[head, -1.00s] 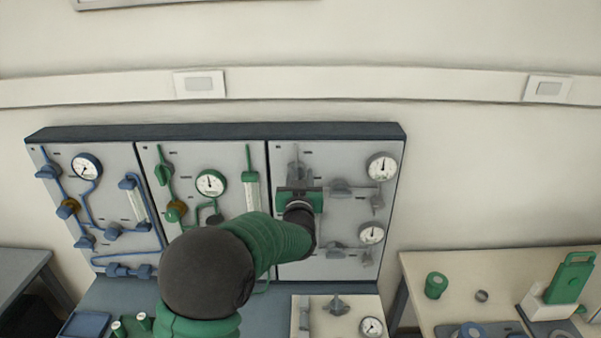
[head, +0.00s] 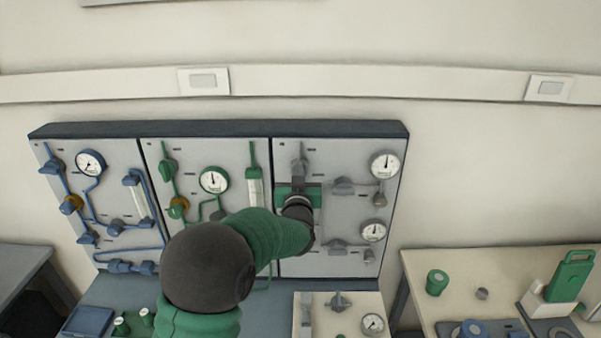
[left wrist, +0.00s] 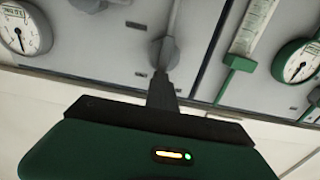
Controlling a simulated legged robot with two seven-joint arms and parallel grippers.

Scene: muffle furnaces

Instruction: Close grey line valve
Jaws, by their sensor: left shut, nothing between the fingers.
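The grey line panel (head: 350,255) is the right-hand section of the board, with grey pipes, valves and dials. A grey valve (head: 299,165) sits at its upper left, just above my left gripper (head: 298,180). My left arm reaches up across the board and covers part of the panel. In the left wrist view the grey valve's knob (left wrist: 164,53) is directly in front of the closed fingers (left wrist: 161,82). The fingertips are at or very near the knob; I cannot tell whether they touch. The jaws are shut with nothing between them. My right gripper is not in view.
Other grey valves (head: 342,186) and dials (head: 384,165) are to the right on the same panel. A green line panel (head: 212,155) and a blue line panel (head: 110,160) are to the left. A cream box with a dial (head: 350,300) stands below. A side table (head: 440,265) holds green items.

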